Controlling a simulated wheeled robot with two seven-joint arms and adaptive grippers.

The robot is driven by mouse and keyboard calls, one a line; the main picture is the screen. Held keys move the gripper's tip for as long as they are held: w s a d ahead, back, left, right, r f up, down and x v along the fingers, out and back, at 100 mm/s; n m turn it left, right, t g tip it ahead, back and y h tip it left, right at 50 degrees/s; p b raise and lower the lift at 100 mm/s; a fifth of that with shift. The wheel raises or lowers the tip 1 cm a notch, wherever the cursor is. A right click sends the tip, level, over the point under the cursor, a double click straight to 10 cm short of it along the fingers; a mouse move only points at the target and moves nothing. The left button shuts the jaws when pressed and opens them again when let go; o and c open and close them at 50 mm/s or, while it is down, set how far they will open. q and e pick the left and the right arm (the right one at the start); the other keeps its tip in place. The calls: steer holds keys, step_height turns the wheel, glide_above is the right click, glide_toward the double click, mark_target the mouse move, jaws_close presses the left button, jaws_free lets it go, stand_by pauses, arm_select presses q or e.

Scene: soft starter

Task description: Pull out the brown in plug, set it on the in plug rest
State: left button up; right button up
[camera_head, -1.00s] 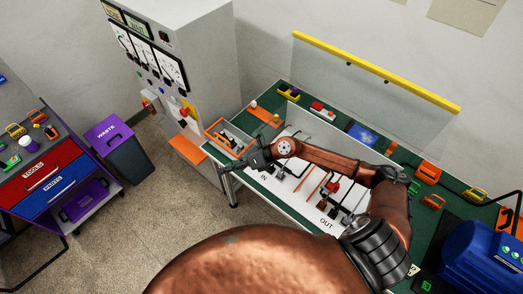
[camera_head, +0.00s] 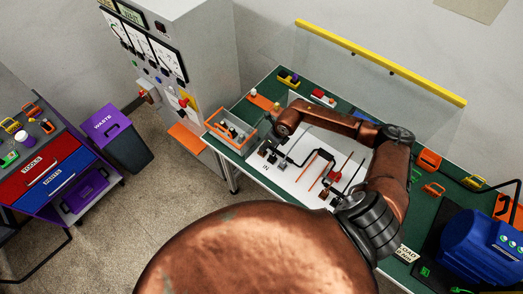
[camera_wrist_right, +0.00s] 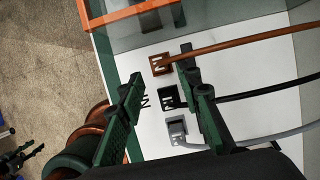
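The brown in plug (camera_wrist_right: 160,64) is a small square block marked IN on the white board (camera_wrist_right: 245,28); its brown cable (camera_wrist_right: 240,42) runs right in the right wrist view. A black plug (camera_wrist_right: 172,97) and a grey plug (camera_wrist_right: 178,129) sit below it in a row. I cannot identify the in plug rest. My left gripper is not in view.
An orange-edged bin (camera_head: 222,134) stands at the bench's left end, close to my right gripper. The grey cabinet (camera_head: 205,60) rises behind it. Orange rods and black parts lie on the board's middle. A clear screen with a yellow top bar (camera_head: 375,60) lines the back.

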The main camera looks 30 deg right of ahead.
steer(key=b+x, duration=0.2)
steer(key=x, duration=0.1)
steer(key=shift+w+a+f, duration=0.1)
steer(key=shift+f, duration=0.3)
steer(key=shift+w+a+f+b, duration=0.1)
steer(key=shift+f+b, duration=0.2)
steer(key=shift+b, duration=0.2)
steer(key=shift+w+f, duration=0.1)
steer(key=shift+f, duration=0.1)
steer(key=c, duration=0.4)
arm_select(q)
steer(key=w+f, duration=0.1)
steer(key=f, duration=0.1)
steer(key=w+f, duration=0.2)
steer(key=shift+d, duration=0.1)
arm_select(e)
steer(key=shift+c, duration=0.5)
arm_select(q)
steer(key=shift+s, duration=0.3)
arm_select(e)
jaws_close()
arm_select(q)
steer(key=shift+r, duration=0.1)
arm_select(e)
steer(key=shift+r, duration=0.15)
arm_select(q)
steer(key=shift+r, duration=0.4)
arm_select(e)
steer(key=shift+r, duration=0.75)
